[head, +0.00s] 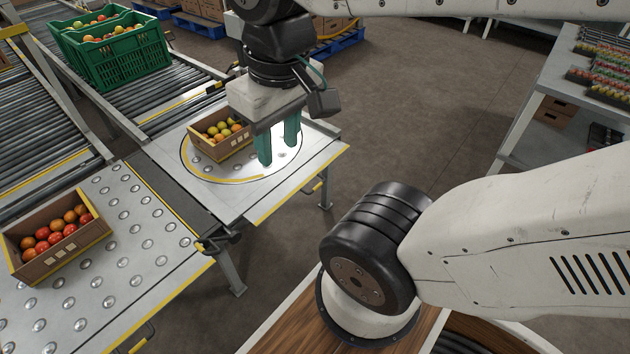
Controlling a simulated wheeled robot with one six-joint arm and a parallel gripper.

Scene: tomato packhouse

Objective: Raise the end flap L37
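No label L37 is legible, so I cannot tell for sure which part is the end flap. A flat metal plate (232,202) with a yellow-striped front edge lies level at the end of the roller conveyor. A ringed round disc is set in it, and a yellow handle (313,187) shows under its edge. My gripper (279,155) points down over the right side of the disc. Its two green fingers are apart with nothing seen between them. Whether the fingertips touch the plate is unclear. My gripper's body hides part of the plate's far side.
A cardboard box of tomatoes (238,148) sits on the disc, just left of my gripper. Another tomato box (38,268) stands on the ball-transfer table (130,262). Green crates (126,72) stand on the rollers at back left. A shelf table (556,75) is at right; open floor lies between.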

